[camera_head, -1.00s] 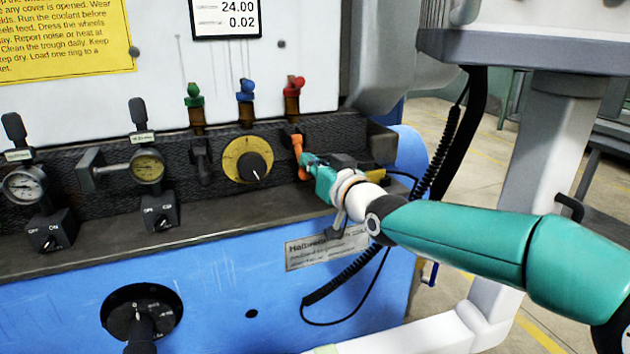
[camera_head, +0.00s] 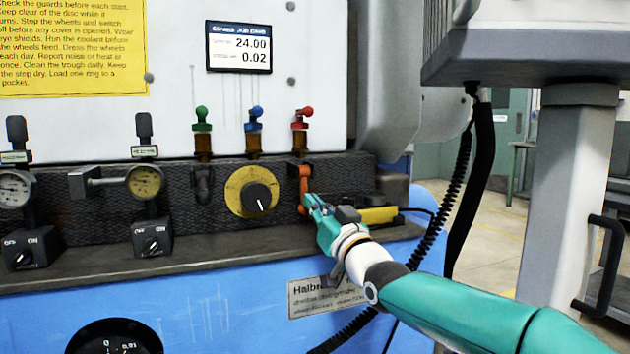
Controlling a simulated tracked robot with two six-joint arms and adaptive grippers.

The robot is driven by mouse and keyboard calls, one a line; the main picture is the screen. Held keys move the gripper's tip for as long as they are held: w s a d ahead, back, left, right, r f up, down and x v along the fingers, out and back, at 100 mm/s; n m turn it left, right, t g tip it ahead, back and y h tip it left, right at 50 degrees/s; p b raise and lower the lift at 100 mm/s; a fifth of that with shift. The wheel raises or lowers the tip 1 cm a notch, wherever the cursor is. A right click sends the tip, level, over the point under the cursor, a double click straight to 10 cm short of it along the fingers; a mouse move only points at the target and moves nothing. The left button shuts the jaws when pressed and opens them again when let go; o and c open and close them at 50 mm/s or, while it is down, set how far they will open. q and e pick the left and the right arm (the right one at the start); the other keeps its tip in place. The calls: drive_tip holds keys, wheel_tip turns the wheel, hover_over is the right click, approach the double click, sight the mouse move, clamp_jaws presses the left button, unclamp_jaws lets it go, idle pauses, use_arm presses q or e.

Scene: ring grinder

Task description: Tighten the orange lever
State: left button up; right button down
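The orange lever (camera_head: 304,183) hangs down from a dark mount on the rough dark strip of the machine, right of the yellow dial. My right gripper (camera_head: 310,203), teal with a white wrist, reaches in from the lower right. Its fingertips are at the lower part of the lever, seeming to touch or nearly touch its right side. The fingers are small and seen from behind, so I cannot tell whether they are open or closed on the lever. The lever's lower end shows just left of the fingertips. My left gripper is out of view.
The yellow dial (camera_head: 252,192) with a black knob is left of the lever. Green (camera_head: 202,127), blue (camera_head: 254,126) and red (camera_head: 302,118) valves stand above. A yellow object (camera_head: 378,215) lies behind my gripper. Gauges (camera_head: 144,182) are farther left.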

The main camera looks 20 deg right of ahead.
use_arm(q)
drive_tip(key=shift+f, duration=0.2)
use_arm(e)
drive_tip(key=shift+w+f, duration=0.25)
drive_tip(key=shift+f, duration=0.15)
drive_tip(key=shift+r, duration=0.1)
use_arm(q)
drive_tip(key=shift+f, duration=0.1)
